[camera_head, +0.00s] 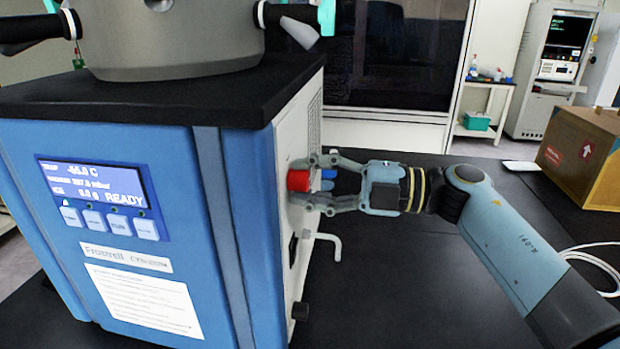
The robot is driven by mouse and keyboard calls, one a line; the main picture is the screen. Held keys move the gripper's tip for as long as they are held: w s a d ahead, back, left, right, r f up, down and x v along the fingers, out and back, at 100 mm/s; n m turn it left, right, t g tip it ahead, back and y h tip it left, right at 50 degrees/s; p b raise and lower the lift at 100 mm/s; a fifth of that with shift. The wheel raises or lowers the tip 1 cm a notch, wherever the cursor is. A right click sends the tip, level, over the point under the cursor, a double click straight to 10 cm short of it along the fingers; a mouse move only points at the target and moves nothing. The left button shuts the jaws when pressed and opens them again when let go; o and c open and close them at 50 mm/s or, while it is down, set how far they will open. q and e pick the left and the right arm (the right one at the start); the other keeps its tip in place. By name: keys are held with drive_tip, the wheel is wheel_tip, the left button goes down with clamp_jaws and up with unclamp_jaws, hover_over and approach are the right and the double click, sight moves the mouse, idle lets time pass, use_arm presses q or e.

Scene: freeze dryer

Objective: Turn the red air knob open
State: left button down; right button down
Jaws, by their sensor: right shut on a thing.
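The red air knob (298,181) sticks out from the right side panel of the blue and white freeze dryer (234,220). My right gripper (308,180) reaches in from the right, with one finger above and one below the knob, and is shut on it. A small blue part (328,174) shows between the fingers, behind the knob. The fingers cover part of the knob, and I cannot tell its turn angle. The dryer's display (100,195) reads READY. My left gripper is not in view.
The dryer stands on a black table (420,300). A grey drum with side valves (170,35) sits on top of it. A pale bent pipe (332,240) juts out below my right gripper. A cardboard box (590,155) and a white cable (592,258) lie at the right.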

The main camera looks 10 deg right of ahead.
drive_tip(key=c, duration=0.9)
unclamp_jaws()
drive_tip(key=shift+c, duration=0.2)
drive_tip(key=v, duration=1.2)
drive_tip(key=shift+f, duration=0.1)
